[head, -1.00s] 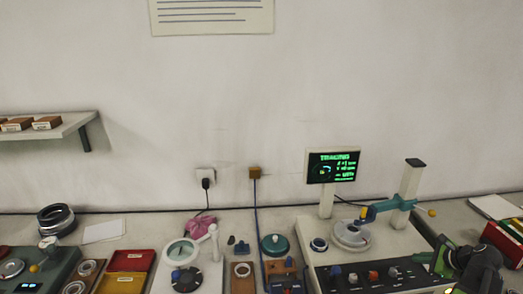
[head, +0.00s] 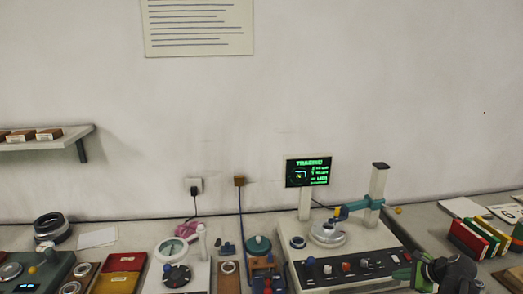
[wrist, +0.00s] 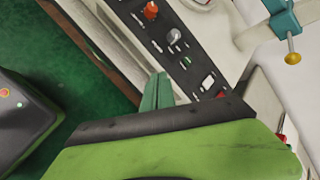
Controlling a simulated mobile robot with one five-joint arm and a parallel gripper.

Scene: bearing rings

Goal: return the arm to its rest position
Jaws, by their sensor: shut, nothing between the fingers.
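My arm shows at the lower right of the head view, dark at the joint. Its green end with my gripper (head: 402,273) is beside the front right corner of the measuring station (head: 345,252). In the wrist view my gripper (wrist: 157,90) shows as two narrow green fingers close together, with nothing between them. The wide green body of my gripper fills the bottom of that view. The station's dark panel with knobs and switches lies beyond the fingers, apart from them as far as I can tell.
A screen (head: 308,172) and a post with a teal arm (head: 360,207) stand on the station. Coloured upright folders (head: 475,238) are at the right. A round gauge (head: 174,250), a red tray (head: 124,261) and black rings (head: 52,227) are to the left. A shelf (head: 45,140) hangs on the wall.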

